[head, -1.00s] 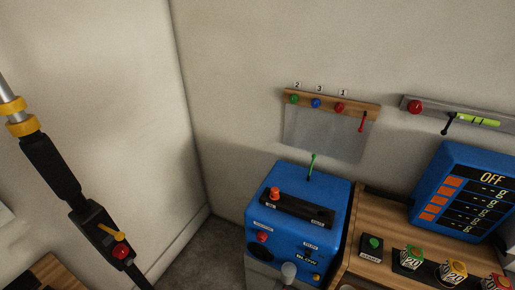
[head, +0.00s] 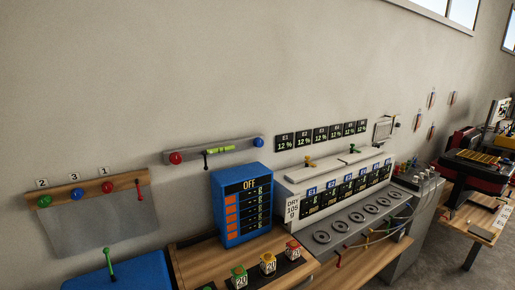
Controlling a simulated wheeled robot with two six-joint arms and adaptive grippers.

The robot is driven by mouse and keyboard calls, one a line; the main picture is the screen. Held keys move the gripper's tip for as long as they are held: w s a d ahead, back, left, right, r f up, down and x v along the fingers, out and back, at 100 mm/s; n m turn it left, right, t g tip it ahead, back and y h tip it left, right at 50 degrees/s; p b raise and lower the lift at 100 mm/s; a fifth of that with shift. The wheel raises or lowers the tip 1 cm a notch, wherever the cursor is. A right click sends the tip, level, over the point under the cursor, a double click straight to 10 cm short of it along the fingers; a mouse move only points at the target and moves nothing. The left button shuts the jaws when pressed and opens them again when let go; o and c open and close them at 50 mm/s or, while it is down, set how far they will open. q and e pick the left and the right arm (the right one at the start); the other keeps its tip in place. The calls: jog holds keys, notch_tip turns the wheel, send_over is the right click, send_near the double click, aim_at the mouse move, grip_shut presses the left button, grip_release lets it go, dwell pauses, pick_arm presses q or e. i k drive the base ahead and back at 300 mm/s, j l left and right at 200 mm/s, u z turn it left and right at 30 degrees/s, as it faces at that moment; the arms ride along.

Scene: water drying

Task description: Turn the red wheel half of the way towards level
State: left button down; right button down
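A red wheel (head: 175,158) is at the left end of a grey bar (head: 235,149) on the wall, left of centre in the head view. A blue wheel (head: 258,142) is at the bar's right end. A yellow-green level vial (head: 220,149) lies along the bar between them, with a small black lever (head: 206,158) at its left. A second red knob (head: 107,187) sits on a wooden strip (head: 125,181) under label 1, beside blue and green knobs. Neither gripper is in view. Nothing is seen touching the red wheel.
A blue display box reading OFF (head: 241,205) stands below the bar on a wooden bench (head: 200,262). A grey machine (head: 345,205) with several displays is at the right. The wall above the bar is clear.

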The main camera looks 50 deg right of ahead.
aim_at(175, 158)
jog(key=z, duration=1.3)
